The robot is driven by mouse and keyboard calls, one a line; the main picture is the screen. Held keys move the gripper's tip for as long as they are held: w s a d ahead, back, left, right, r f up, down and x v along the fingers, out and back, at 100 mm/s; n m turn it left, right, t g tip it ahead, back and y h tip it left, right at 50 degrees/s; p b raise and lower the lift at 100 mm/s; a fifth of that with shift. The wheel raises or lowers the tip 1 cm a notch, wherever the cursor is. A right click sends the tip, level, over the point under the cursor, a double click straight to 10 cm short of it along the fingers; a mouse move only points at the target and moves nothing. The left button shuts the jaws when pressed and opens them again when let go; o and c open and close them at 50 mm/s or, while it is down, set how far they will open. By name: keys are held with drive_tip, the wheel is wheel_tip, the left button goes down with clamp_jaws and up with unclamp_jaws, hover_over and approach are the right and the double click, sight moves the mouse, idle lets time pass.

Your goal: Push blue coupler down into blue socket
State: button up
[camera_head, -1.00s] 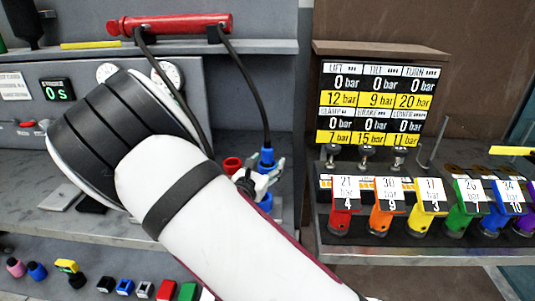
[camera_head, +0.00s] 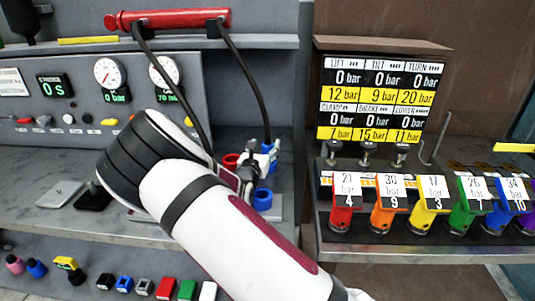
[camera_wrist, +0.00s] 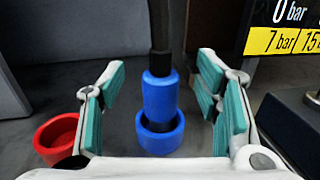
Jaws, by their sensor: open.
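The blue coupler (camera_wrist: 160,95) hangs upright on the end of a black hose, between my open fingers in the wrist view. My gripper (camera_wrist: 164,105) is open, with teal pads on both sides of the coupler and gaps on each side. In the head view, my gripper (camera_head: 259,166) partly hides the coupler (camera_head: 267,147), and the blue socket (camera_head: 262,200) shows below.
A red socket (camera_wrist: 58,138) stands left of the blue one. A red bar (camera_head: 170,19) on the upper shelf carries the hoses. A rack of coloured, numbered tags (camera_head: 430,195) and a pressure board (camera_head: 380,100) stand to the right. Gauges (camera_head: 110,72) are behind my arm.

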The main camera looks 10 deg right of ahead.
sight(266, 142)
drive_tip(key=shift+x, duration=2)
clamp_jaws()
